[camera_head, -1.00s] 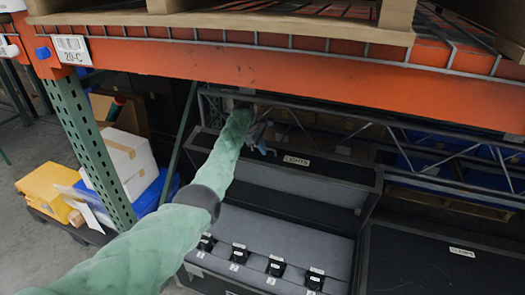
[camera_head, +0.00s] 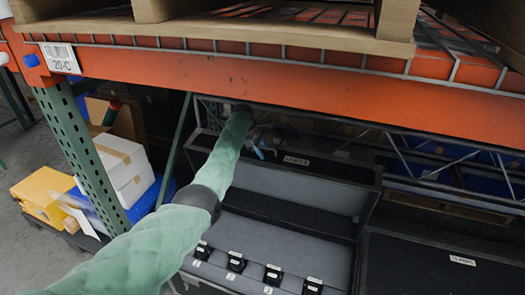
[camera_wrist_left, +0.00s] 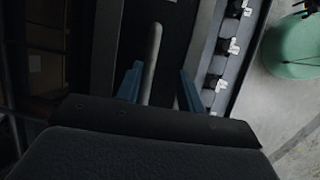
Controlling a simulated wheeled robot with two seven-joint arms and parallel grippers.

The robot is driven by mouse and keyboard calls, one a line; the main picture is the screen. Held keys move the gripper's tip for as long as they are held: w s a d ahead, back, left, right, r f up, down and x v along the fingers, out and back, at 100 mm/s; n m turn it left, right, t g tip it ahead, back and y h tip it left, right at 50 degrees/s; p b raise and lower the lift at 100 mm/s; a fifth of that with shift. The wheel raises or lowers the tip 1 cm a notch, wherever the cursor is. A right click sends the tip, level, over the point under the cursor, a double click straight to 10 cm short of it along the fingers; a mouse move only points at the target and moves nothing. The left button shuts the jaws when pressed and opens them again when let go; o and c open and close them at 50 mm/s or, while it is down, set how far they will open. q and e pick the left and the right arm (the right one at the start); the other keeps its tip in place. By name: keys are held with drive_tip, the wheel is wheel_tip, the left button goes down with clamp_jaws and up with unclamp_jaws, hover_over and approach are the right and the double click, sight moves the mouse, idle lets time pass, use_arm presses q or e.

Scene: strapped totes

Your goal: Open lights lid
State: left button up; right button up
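The lights case is a dark case with a grey padded inside. Its lid (camera_head: 330,205), with a white "LIGHTS" label (camera_head: 296,161) near its top edge, stands raised at the back of the case body (camera_head: 270,240). My left gripper (camera_head: 262,146), with blue fingers, is at the lid's top edge, left of the label. In the left wrist view the two fingers (camera_wrist_left: 159,85) are apart, with a grey rounded bar (camera_wrist_left: 152,60) between them and gaps beside it. I cannot tell whether they touch the lid. My right gripper is out of view.
An orange rack beam (camera_head: 280,80) crosses above the case. Several small black labelled blocks (camera_head: 236,262) line the case's front. A second dark case (camera_head: 430,265) is closed at right. White boxes (camera_head: 125,170) and a yellow box (camera_head: 45,190) are at left, beyond a green post (camera_head: 90,150).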

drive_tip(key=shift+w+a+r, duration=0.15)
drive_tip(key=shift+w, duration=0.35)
